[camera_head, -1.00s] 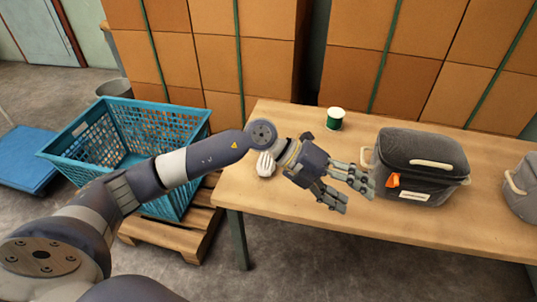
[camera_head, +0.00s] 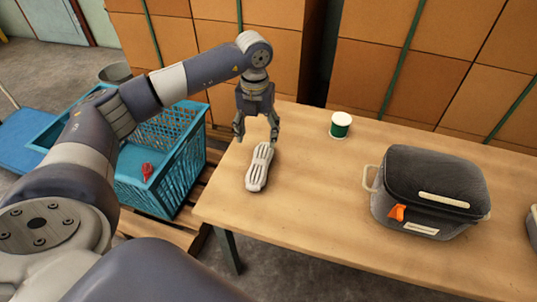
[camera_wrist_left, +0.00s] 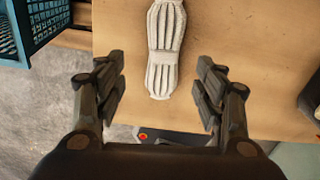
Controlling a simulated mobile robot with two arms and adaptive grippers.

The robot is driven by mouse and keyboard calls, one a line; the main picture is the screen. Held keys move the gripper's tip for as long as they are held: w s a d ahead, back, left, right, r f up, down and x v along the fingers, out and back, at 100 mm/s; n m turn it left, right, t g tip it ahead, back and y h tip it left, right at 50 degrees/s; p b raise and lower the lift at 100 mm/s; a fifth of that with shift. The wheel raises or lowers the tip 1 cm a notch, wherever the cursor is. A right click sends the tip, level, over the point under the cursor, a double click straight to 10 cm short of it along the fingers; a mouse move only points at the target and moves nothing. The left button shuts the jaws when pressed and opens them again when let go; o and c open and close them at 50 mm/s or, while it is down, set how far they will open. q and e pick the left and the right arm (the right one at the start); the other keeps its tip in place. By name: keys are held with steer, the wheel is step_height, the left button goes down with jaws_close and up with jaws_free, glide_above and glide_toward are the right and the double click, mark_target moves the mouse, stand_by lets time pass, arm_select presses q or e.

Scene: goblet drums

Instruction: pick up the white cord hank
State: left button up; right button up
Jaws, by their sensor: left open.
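The white cord hank (camera_head: 260,168) lies on the wooden table near its left end, long and narrow with a band around its middle. It also shows in the left wrist view (camera_wrist_left: 163,48), at the upper middle. My left gripper (camera_head: 256,138) is open and points down above the far end of the hank. In the left wrist view the fingers (camera_wrist_left: 160,92) are spread wide, with the hank's near end between them in the picture. Nothing is held. My right gripper is not in view.
A green spool with a white top (camera_head: 341,125) and a dark grey lidded bag (camera_head: 428,190) with an orange tag stand on the table (camera_head: 310,215) to the right. A blue crate (camera_head: 185,165) holding a red item (camera_head: 147,171) stands left of the table. Stacked boxes (camera_head: 385,50) rise behind.

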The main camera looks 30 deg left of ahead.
arm_select(q)
glide_above(260, 160)
steer(key=f, duration=0.2)
steer(key=a+f, duration=0.1)
steer(key=f, duration=0.1)
steer(key=shift+f, duration=0.35)
steer(key=f, duration=0.3)
steer(key=d+f+b, duration=0.1)
steer(key=f, duration=0.1)
steer(key=shift+f, duration=0.4)
steer(key=c, duration=1.2)
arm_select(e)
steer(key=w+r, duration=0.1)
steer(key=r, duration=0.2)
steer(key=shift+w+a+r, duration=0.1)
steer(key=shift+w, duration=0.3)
